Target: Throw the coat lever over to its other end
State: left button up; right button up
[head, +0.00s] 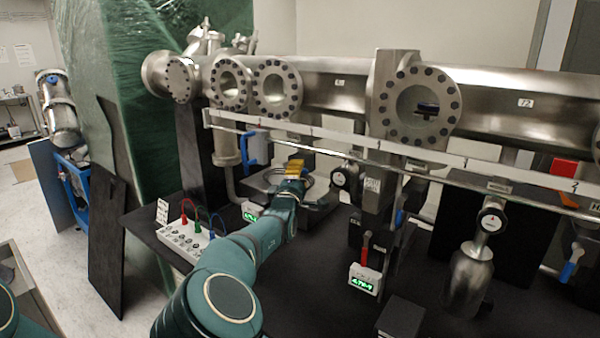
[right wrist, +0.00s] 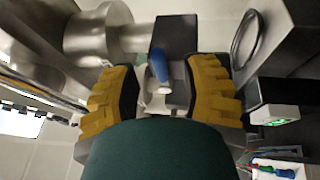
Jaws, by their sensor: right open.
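A small lever with a blue grip (right wrist: 160,66) and a pale stem shows in the right wrist view, in front of a dark grey block (right wrist: 176,35). I take it for the coat lever, but no label on it can be read. My right gripper (right wrist: 162,84) is open, with one yellow finger on each side of the lever and visible gaps between. In the head view the right gripper (head: 293,168) is over the bench behind my forearm, and this lever cannot be made out there. My left gripper is out of view.
A steel pipe with flanged windows (head: 418,105) runs above a long rail (head: 340,158). A box with coloured cables (head: 185,240) and a small green display (head: 250,212) stand near my right arm.

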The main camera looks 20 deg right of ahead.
jog(key=shift+x, duration=0.9)
grip_shut()
